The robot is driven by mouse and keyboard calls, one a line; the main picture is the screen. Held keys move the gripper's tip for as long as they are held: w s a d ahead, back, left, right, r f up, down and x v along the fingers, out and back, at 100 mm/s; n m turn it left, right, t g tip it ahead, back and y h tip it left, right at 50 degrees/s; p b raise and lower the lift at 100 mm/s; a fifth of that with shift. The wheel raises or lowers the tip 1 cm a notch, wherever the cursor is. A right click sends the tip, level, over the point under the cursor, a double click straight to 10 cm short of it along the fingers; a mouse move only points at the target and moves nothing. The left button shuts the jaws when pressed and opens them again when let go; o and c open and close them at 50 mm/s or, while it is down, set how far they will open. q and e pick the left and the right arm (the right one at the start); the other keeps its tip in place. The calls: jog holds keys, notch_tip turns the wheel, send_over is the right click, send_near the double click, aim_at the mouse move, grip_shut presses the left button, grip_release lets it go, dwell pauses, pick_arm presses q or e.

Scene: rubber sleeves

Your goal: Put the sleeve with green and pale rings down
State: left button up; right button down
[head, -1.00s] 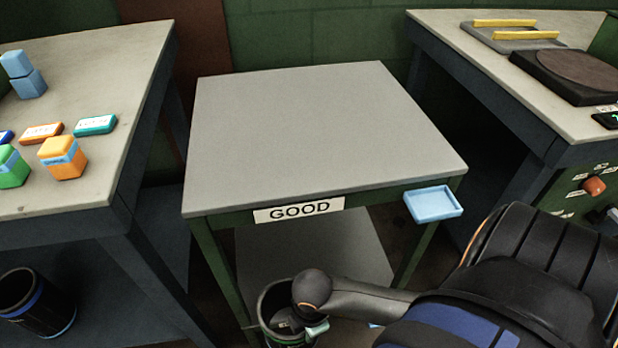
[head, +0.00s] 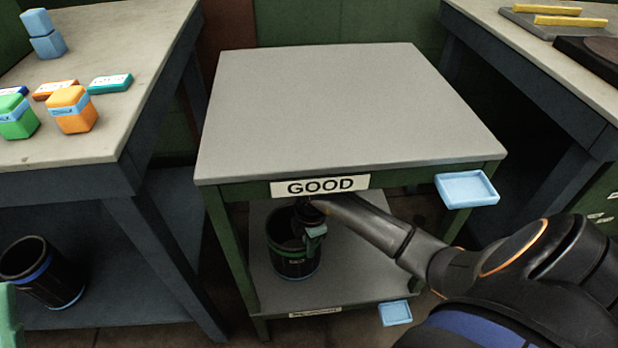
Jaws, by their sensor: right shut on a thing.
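The black sleeve (head: 290,262) with a green ring and a pale ring near its foot stands upright at the lower shelf of the table marked GOOD. My right gripper (head: 314,226) reaches in under the tabletop and is shut on the sleeve's rim on the right side. The sleeve's foot looks at or just above the shelf (head: 350,285); I cannot tell if it touches. A pale green piece (head: 8,318) at the lower left edge looks like part of my left gripper; its jaws are cut off.
The GOOD table's top (head: 340,110) is bare. A blue tray (head: 467,188) sticks out at its right corner, another blue tray (head: 395,313) at the lower shelf. A black sleeve with a blue ring (head: 42,272) stands under the left bench (head: 100,150), which holds coloured blocks.

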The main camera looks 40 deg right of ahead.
jog(key=shift+f+b, duration=0.9)
jog(key=shift+f, duration=0.9)
jog(key=c, duration=1)
grip_release()
jog(key=shift+o, duration=0.2)
notch_tip(320, 180, up, 8)
jog(key=p, duration=0.3)
jog(key=shift+s+d+f+p, duration=0.1)
jog(key=shift+d+f+p, duration=0.05)
jog(key=shift+p, duration=0.15)
